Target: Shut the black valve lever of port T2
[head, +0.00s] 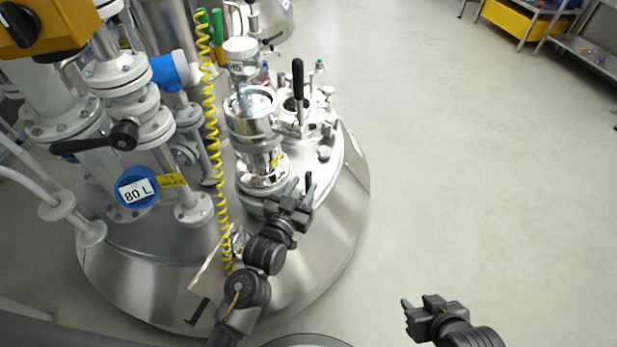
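A black valve lever (95,143) lies roughly horizontal on the white flanged pipe at left, above a blue round "80 L" tag and a yellow label (172,180). Another black lever (298,84) stands upright on the vessel lid, right of the steel sight glass. The labels are too small for me to tell which lever belongs to T2. My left gripper (298,188) is in front of the sight glass's base, below the upright lever and apart from it; its fingers look parted, with nothing seen between them. My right gripper (418,303) is open and empty over the floor at lower right.
The domed steel vessel (335,225) carries several pipes and fittings. A coiled yellow hose (211,130) hangs left of the sight glass (252,110). A jar (241,55) stands behind it. The floor at right is clear up to a bench with a yellow drawer (515,20).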

